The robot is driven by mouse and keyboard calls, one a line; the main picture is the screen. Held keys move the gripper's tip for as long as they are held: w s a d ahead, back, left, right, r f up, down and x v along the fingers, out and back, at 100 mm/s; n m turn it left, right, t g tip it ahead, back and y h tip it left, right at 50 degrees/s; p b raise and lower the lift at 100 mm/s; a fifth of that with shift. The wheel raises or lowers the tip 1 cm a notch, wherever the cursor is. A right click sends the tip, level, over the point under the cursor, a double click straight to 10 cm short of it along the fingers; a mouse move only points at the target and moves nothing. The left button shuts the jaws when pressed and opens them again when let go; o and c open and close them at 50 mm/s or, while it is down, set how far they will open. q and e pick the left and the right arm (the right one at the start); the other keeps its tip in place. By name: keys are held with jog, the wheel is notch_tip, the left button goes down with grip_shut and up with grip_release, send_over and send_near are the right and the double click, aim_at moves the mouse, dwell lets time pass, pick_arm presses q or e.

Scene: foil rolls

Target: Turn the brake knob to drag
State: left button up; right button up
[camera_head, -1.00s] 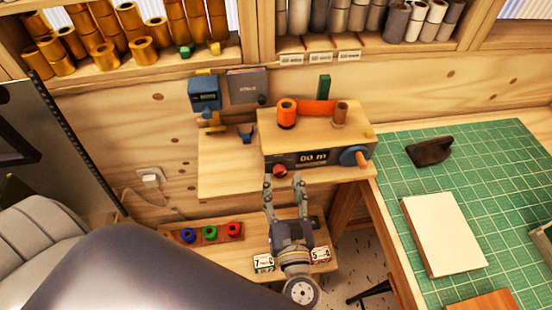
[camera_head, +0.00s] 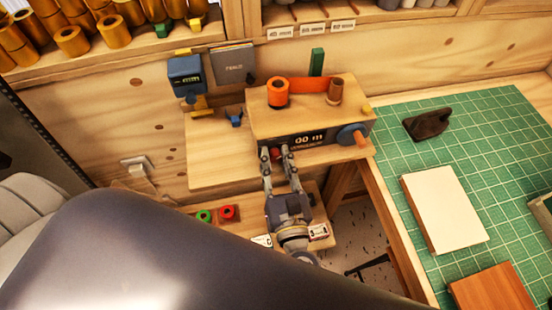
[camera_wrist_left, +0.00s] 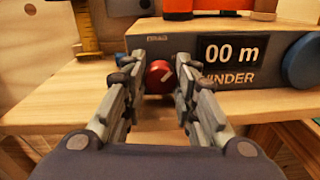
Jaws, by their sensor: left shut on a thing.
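The brake knob (camera_wrist_left: 159,76) is a small red round knob with a pale pointer line, on the front of the winder (camera_head: 310,108). In the left wrist view the pointer line is tilted, its upper end to the right. My left gripper (camera_head: 275,151) has its two fingers on either side of the knob, shut on it; it also shows in the left wrist view (camera_wrist_left: 160,78). In the head view the fingers partly hide the knob. The winder's display (camera_wrist_left: 231,52) reads "00 m". The markings around the knob are too small to read. My right gripper is not in view.
A blue crank with a wooden handle (camera_head: 351,135) is on the winder's right end. A green cutting mat (camera_head: 480,160) lies at right. Green and red rolls (camera_head: 228,212) sit on the lower shelf.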

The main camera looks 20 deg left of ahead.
pick_arm(q)
jog(key=shift+n, duration=0.5)
jog(key=n+b, duration=0.1)
jog(key=n, duration=0.2)
jog(key=shift+n+b, duration=0.4)
jog(key=shift+n, duration=0.5)
jog(key=shift+r, duration=0.1)
jog(key=o, duration=0.8)
jog(key=shift+o, duration=1.2)
jog(key=shift+w+a, duration=0.1)
jog(key=shift+w, duration=0.05)
